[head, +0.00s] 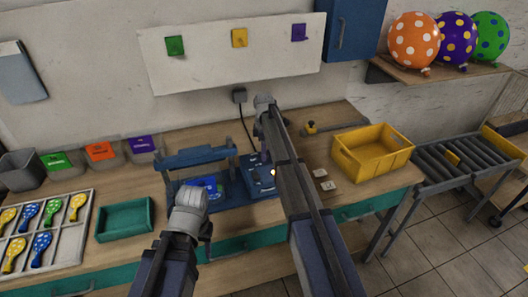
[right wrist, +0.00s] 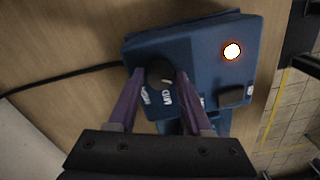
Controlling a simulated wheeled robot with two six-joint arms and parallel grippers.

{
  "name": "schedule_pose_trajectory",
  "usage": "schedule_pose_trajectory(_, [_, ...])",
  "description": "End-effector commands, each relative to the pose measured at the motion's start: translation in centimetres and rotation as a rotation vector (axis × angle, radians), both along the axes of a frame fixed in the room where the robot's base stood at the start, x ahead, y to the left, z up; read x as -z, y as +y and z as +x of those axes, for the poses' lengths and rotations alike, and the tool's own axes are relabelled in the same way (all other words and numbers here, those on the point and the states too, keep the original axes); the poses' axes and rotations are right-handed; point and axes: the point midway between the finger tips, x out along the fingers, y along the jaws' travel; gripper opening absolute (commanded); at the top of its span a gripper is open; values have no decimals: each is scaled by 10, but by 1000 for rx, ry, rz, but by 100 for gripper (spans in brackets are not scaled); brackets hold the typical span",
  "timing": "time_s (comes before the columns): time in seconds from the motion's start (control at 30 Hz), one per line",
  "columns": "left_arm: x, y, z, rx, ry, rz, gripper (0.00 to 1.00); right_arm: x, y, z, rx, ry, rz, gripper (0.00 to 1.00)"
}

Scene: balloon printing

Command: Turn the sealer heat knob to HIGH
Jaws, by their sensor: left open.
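The blue sealer control box (head: 258,190) stands on the workbench and fills the middle of the right wrist view (right wrist: 200,50). Its dark round heat knob (right wrist: 160,72) sits between the two purple fingers of my right gripper (right wrist: 160,76). The fingers close in on both sides of the knob and appear to touch it. White labels are printed beside the knob; one reads MID, another is partly covered by a finger. The knob's pointer cannot be made out. My left gripper (head: 206,231) is low in front of the sealer frame (head: 190,158), its fingers barely visible, away from the knob.
An orange-white light (right wrist: 232,51) glows on the box. A dark cable (right wrist: 60,80) runs left from it. A yellow crate (head: 372,152) stands to the right, a green tray (head: 124,219) and a balloon rack (head: 84,228) to the left.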

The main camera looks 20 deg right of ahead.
Motion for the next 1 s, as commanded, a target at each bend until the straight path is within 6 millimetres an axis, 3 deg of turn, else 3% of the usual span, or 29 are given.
schedule_pose_trajectory(0.07, [0,0,0,0,0,0,50,0,0,0,0,0,0,39])
schedule_pose_trajectory(0.4, [0,0,0,0,0,0,50,0,0,0,0,0,0,1])
schedule_pose_trajectory(0.77, [0,0,0,0,0,0,50,0,0,0,22,0,0,0])
schedule_pose_trajectory(1.0, [0,0,0,0,0,0,50,0,0,0,145,0,0,0])
